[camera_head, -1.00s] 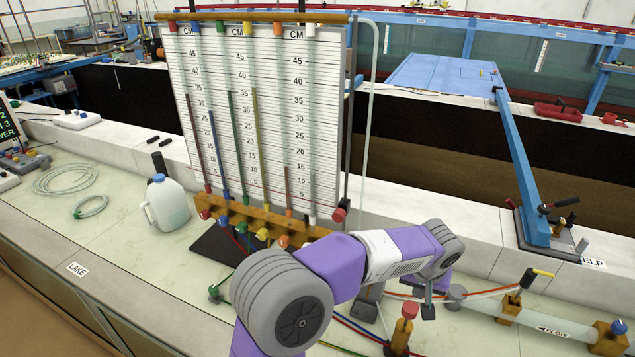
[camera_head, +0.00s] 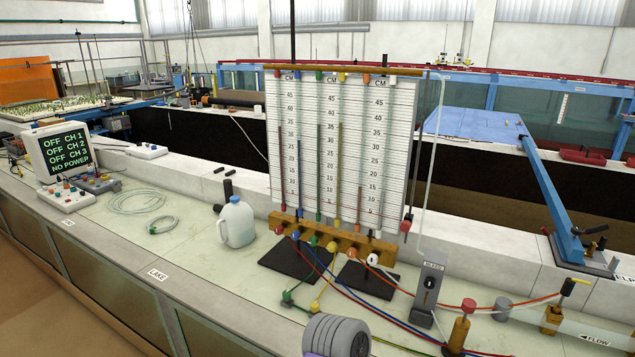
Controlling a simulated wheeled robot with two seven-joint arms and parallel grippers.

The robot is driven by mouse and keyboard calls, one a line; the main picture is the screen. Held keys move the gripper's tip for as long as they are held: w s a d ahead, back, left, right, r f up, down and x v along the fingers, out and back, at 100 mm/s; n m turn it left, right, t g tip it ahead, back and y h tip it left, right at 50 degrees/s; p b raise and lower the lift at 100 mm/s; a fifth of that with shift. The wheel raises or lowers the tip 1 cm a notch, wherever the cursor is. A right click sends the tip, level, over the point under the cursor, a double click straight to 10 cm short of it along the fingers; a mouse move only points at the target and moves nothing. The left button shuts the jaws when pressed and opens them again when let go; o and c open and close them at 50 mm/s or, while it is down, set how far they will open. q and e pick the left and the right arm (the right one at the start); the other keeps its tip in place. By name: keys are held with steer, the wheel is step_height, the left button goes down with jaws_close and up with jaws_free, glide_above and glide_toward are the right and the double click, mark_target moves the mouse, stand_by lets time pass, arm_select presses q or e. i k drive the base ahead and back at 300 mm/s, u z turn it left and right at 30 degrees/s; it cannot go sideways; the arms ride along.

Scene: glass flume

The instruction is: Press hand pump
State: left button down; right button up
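No label in view names a hand pump, and I cannot tell for certain which fixture it is. A brass post with a red knob (camera_head: 467,306) stands upright near the bottom edge, right of centre, and may be it. A grey box with a dark slot and a small label (camera_head: 429,288) stands just to its left. Only a ribbed grey joint of my arm with a bit of purple shows at the bottom centre, left of the red-knobbed post. Neither gripper is in view.
A manometer board (camera_head: 345,150) stands behind the coloured hoses (camera_head: 375,305). A white jug (camera_head: 236,222) stands left of it. A blue lever arm (camera_head: 548,190) leans at the right, near a brass-ended clear pipe (camera_head: 595,332). The left counter is mostly clear around coiled tubing (camera_head: 137,201).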

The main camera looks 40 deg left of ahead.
mark_target(468, 306)
steer(key=z, duration=0.8)
steer(key=i, duration=0.65)
steer(key=u, duration=2.3)
steer(key=i, duration=0.5)
steer(key=z, duration=0.1)
